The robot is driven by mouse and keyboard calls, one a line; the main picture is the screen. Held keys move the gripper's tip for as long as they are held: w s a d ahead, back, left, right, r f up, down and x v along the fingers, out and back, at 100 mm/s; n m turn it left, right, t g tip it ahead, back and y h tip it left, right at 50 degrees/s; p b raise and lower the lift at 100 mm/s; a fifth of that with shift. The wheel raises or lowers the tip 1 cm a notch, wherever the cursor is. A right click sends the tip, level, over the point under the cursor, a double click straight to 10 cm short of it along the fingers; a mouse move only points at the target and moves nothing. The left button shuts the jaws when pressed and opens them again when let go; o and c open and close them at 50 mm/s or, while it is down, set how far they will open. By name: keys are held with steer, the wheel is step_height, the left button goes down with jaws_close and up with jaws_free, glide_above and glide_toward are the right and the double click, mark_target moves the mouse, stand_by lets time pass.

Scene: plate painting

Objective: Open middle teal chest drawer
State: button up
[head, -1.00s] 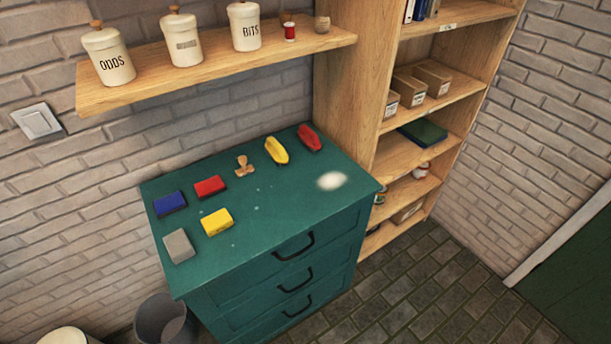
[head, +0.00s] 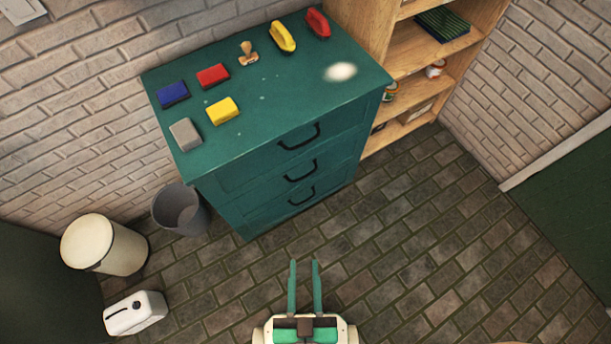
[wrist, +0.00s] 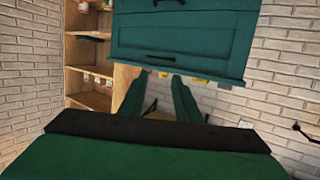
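The teal chest (head: 240,190) stands against the brick wall with three drawers, all closed. The middle drawer's dark handle (head: 301,172) lies between the top handle (head: 299,138) and the bottom handle (head: 302,197). My gripper (head: 304,263) is open and empty in front of the chest, apart from it, its two teal fingers pointing toward the drawer fronts. In the wrist view, which looks upside down, the chest front (wrist: 210,35) is above the spread fingers (wrist: 157,76). One handle (wrist: 161,57) shows near the fingertips and another is cut by the top edge.
Coloured blocks, a stamp (head: 248,53) and a white patch (head: 340,72) are on the chest top. A grey bin (head: 180,209), a cream bin (head: 105,246) and a white canister (head: 135,313) stand left. A wooden bookcase (head: 407,45) adjoins the right. Floor before the drawers is clear.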

steer(key=w+f+n, duration=0.5)
steer(key=f, duration=0.3)
steer(key=n+t+y, duration=0.1)
steer(key=n+y, duration=0.1)
steer(key=n, duration=1.3)
glide_toward(304, 177)
steer(key=w, duration=0.3)
steer(key=w+a+f, duration=0.1)
steer(key=w, duration=0.6)
steer(key=shift+a+f, duration=0.15)
steer(key=shift+f, duration=0.25)
jaws_close()
